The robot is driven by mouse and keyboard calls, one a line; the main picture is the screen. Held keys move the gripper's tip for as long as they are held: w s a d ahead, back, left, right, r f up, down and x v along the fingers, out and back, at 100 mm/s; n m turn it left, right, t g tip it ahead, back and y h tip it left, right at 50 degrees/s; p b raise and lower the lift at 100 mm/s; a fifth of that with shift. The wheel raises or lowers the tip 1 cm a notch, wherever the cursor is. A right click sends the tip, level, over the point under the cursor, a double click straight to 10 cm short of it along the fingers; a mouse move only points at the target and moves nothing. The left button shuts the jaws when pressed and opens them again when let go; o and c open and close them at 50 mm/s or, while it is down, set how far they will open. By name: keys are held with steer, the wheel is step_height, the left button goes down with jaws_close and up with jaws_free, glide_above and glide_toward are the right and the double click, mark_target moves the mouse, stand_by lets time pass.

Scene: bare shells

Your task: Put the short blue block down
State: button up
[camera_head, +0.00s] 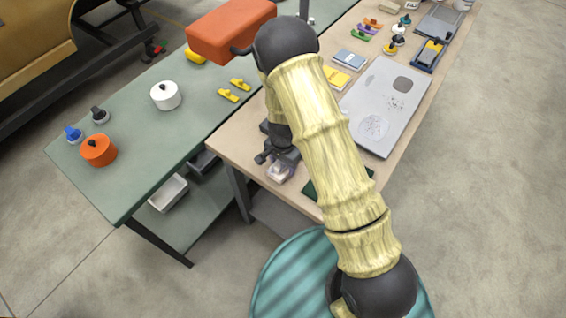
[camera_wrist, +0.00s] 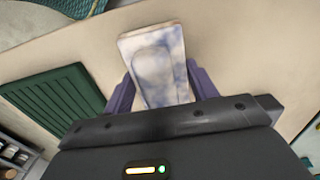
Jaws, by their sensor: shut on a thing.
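The short blue block (camera_wrist: 157,65) looks pale blue and white, mottled. In the wrist view it stands between the two purple fingers of my gripper (camera_wrist: 160,95), which is shut on it. In the head view my gripper (camera_head: 280,172) is at the near left part of the beige table, partly hidden by my arm. A small pale part of the block shows there between the fingers. I cannot tell whether the block touches the tabletop.
A dark green ribbed mat (camera_wrist: 58,100) lies left of the block in the wrist view. The beige table (camera_head: 232,143) has bare top around my gripper. A grey board (camera_head: 385,105) lies to the right. A green table (camera_head: 140,135) with pots stands left.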

steer(key=shift+f, duration=0.15)
steer(key=shift+s+f+b, duration=0.1)
steer(key=shift+f+b, duration=0.25)
steer(key=o, duration=1.1)
steer(key=shift+f, duration=0.1)
steer(key=shift+s+d, duration=0.1)
steer(key=shift+s, duration=0.05)
steer(key=shift+f, duration=0.1)
steer(key=shift+r, duration=0.55)
steer(key=r, duration=0.4)
steer(key=r+b, duration=0.1)
steer(key=r, duration=0.7)
steer(key=shift+w, duration=0.25)
